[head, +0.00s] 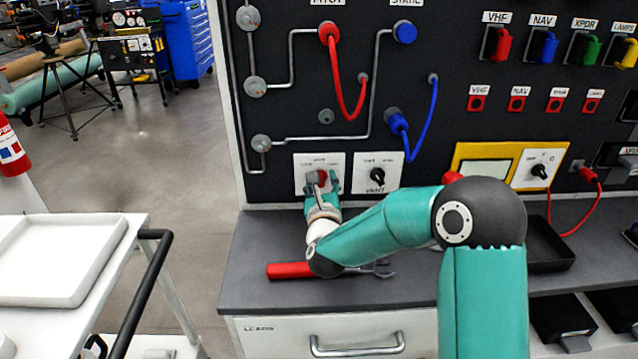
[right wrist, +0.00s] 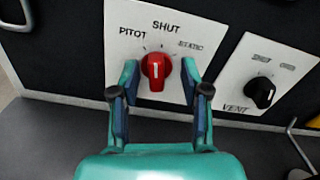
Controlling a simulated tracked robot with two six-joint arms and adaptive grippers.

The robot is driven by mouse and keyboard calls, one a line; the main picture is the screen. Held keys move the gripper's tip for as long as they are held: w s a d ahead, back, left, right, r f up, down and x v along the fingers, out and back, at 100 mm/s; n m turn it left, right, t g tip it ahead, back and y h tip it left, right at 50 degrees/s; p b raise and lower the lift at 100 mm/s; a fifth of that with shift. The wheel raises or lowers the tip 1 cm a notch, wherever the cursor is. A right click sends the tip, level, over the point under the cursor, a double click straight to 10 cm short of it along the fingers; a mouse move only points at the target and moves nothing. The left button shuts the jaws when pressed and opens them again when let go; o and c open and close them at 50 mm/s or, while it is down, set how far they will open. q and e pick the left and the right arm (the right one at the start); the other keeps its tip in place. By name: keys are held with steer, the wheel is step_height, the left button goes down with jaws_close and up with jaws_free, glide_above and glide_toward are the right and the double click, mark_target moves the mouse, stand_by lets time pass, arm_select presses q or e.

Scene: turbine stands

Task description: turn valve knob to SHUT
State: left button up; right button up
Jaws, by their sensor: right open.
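The red valve knob (right wrist: 156,70) sits on a white plate (right wrist: 122,42) lettered PITOT, SHUT and STATIC. The white line on the knob runs roughly upright in the right wrist view; which end points is hard to tell. My right gripper (right wrist: 159,84) is open, with one finger on each side of the knob and gaps between. In the head view the red knob (head: 322,177) is partly hidden by my right gripper (head: 322,186) at the panel. My left gripper is not in view.
A black VENT knob (head: 377,176) is on the plate just right. Red hose (head: 349,105) and blue hose (head: 422,125) hang above. A red-handled tool (head: 290,270) lies on the grey bench below my right arm. A white tray (head: 60,260) stands on a cart at left.

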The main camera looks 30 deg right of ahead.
steer(key=shift+o, duration=0.7)
steer(key=shift+f, duration=0.1)
steer(key=shift+a, duration=0.1)
steer(key=shift+s+a+b, duration=0.15)
steer(key=shift+s+b, duration=0.1)
steer(key=shift+b, duration=0.1)
steer(key=b+v, duration=0.2)
steer(key=v, duration=0.2)
steer(key=shift+s+a+b, duration=0.1)
steer(key=shift+s+b, duration=0.2)
steer(key=shift+b, duration=0.1)
